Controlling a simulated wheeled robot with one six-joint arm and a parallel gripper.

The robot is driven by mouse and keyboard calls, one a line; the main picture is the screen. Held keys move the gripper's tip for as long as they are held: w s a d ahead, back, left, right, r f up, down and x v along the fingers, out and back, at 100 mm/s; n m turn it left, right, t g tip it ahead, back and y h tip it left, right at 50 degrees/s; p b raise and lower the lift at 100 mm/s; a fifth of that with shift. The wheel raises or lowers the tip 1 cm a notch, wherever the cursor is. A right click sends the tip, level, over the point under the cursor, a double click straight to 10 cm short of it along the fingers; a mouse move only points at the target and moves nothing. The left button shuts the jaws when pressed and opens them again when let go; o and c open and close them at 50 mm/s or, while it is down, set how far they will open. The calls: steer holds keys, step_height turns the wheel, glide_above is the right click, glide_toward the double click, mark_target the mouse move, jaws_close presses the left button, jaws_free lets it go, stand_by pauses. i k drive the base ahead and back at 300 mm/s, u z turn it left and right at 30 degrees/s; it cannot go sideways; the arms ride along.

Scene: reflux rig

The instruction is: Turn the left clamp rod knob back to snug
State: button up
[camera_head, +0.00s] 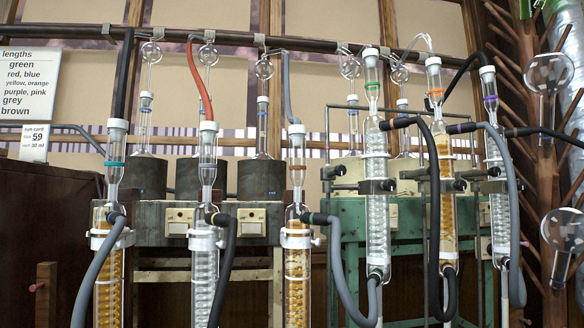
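My gripper is not in view. Several upright glass condensers stand in a row, each held by a clamp. The left condenser (108,270) has a white clamp (97,240) around it. The second (205,280) and third condensers also have white clamps, and a small metal screw shows at the right of the third clamp (298,240). On the green frame, the left condenser (377,220) has a dark clamp (377,186) with knob-like ends. Similar dark clamps hold the middle (453,186) and right condensers. I cannot tell which knob is the left clamp rod knob, or how tight any is.
Grey and black hoses (95,275) hang in front of the condensers. A dark cabinet (35,225) stands at left, with a wooden post (46,290) beside it. A wooden peg rack with glass flasks (562,231) stands at right. A dark rail (240,39) crosses above.

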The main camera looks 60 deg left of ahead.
mark_target(341, 170)
steer(key=k, duration=0.3)
steer(key=u, duration=0.8)
